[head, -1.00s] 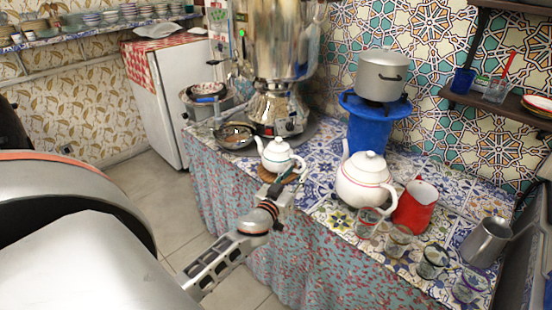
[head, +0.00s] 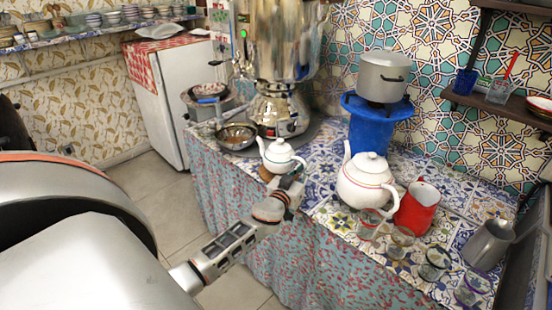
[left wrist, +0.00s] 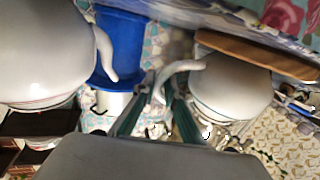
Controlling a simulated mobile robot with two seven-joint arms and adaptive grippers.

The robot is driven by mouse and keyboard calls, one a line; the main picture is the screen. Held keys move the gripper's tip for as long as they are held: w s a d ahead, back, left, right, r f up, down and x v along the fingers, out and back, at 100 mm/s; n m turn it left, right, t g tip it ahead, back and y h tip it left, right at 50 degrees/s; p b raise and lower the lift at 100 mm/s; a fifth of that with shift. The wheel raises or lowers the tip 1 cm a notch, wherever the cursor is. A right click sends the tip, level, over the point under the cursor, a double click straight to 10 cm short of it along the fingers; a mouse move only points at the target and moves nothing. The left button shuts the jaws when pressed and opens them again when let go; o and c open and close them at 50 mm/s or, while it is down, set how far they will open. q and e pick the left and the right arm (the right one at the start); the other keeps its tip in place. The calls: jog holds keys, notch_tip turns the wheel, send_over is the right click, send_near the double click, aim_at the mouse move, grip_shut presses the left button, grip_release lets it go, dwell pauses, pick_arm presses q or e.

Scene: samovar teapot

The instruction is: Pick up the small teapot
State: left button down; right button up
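The small teapot (head: 279,154) is white with a knobbed lid. It stands upright on a round wooden board (head: 265,174) near the counter's front edge. Its handle is on the right, partly covered by my gripper in the head view. My left gripper (head: 294,182) is at the handle side. In the left wrist view, the two dark green fingers (left wrist: 160,100) are apart, and the curved handle of the small teapot (left wrist: 235,92) reaches in between their tips. Contact cannot be told. The wooden board (left wrist: 250,52) also shows there. My right gripper is not in view.
A larger white teapot (head: 364,182) stands to the right, with a red pitcher (head: 419,206) and several glasses beside it. A metal samovar (head: 278,105) and a pan (head: 236,136) are behind and left. A pot (head: 384,76) sits on a blue stand (head: 372,128).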

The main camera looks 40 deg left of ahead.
pick_arm(q)
jog(key=shift+r, duration=0.35)
